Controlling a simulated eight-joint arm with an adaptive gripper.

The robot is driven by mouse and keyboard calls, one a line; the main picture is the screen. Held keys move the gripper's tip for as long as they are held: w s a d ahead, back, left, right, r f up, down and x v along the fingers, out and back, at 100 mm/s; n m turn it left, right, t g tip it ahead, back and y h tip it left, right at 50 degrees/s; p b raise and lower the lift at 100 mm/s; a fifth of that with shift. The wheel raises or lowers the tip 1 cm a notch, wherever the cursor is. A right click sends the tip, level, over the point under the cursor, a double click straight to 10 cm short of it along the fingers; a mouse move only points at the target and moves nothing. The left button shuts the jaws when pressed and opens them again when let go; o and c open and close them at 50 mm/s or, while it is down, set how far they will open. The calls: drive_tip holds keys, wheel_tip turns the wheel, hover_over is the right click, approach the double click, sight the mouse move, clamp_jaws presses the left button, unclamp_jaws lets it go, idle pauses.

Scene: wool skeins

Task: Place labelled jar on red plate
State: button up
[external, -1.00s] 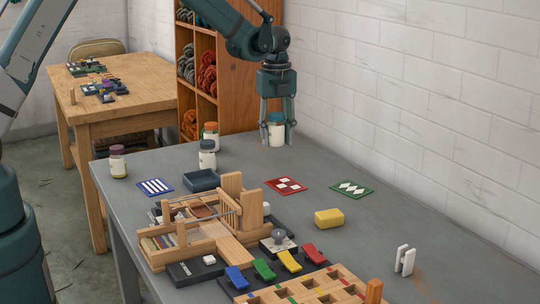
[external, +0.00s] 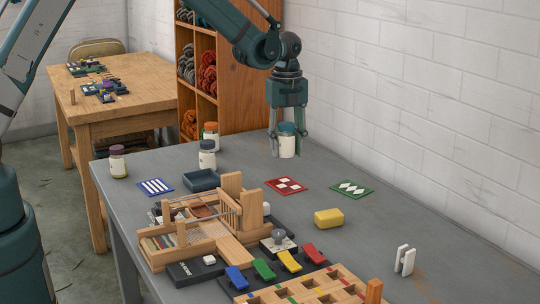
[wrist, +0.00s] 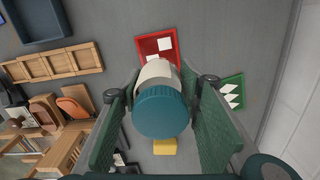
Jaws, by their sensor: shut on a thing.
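A white jar with a teal lid (external: 287,146) is held upright between the fingers of my gripper (external: 288,150), at the back of the grey table. In the wrist view the jar's lid (wrist: 162,112) fills the space between the two green finger pads. Its label cannot be read. The red plate (external: 287,190), with white squares on it, lies flat on the table, nearer the external camera than the jar. It also shows in the wrist view (wrist: 169,57), partly hidden behind the jar. Whether the jar's base clears the table is hard to tell.
A green plate (external: 351,187) lies right of the red one, a blue striped plate (external: 154,186) to the left. Other jars with orange (external: 211,127), grey (external: 207,160) and purple (external: 117,165) lids stand at left. A wooden loom (external: 200,235) and a yellow block (external: 328,218) stand nearer.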

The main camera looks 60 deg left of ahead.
hover_over(286, 185)
drive_tip(key=shift+f+b, duration=0.3)
drive_tip(key=shift+f, duration=2.4)
drive_tip(key=shift+f, duration=1.85)
drive_tip(key=shift+f+b, duration=0.15)
drive_tip(key=shift+b, duration=0.15)
drive_tip(key=o, duration=1)
drive_tip(key=shift+r, duration=0.2)
wheel_tip(286, 185, up, 12)
drive_tip(key=shift+f+p, duration=0.1)
drive_tip(key=shift+p, duration=0.6)
